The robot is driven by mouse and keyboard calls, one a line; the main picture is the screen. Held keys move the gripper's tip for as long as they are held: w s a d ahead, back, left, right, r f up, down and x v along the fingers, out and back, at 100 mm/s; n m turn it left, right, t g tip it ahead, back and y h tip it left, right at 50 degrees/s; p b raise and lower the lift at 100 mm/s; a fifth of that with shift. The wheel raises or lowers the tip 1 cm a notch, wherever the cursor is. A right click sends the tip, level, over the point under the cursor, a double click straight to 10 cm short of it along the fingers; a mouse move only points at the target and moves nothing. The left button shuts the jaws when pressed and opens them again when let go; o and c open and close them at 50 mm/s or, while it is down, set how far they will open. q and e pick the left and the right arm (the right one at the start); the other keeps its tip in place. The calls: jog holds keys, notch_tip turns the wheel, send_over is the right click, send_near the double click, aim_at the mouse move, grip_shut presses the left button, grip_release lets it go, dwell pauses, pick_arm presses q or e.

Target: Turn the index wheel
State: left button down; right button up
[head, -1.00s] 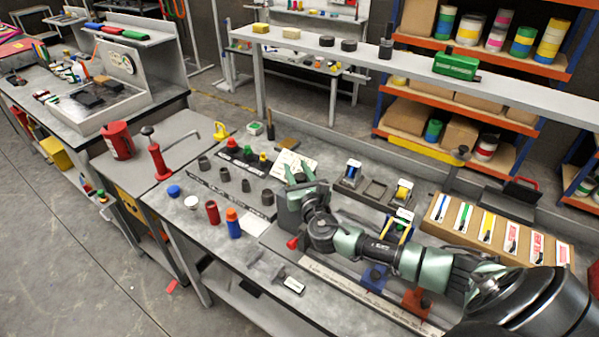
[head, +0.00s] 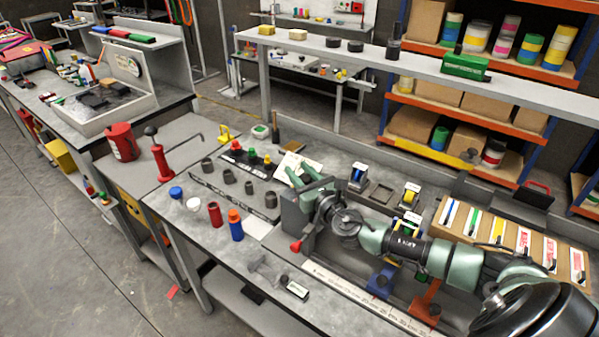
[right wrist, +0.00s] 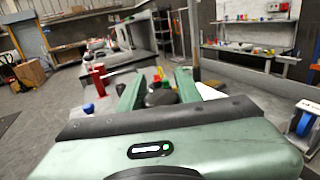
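My left gripper is not in view.
A blue bottle with an orange cap (head: 236,226) and a red cylinder (head: 215,214) stand left of the fixture. A tape dispenser (head: 358,177) and a card rack (head: 468,226) stand right.

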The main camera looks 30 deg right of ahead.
aim_at(309, 182)
jog(key=o, duration=0.4)
jog(key=shift+c, duration=0.2)
jog(key=shift+s, duration=0.1)
jog(key=s+b, duration=0.1)
jog(key=s, duration=0.2)
jog(key=s+b, duration=0.1)
jog(key=s, duration=0.3)
jog(key=shift+a+f, duration=0.15)
jog(key=shift+s, duration=0.3)
jog(key=shift+a, duration=0.1)
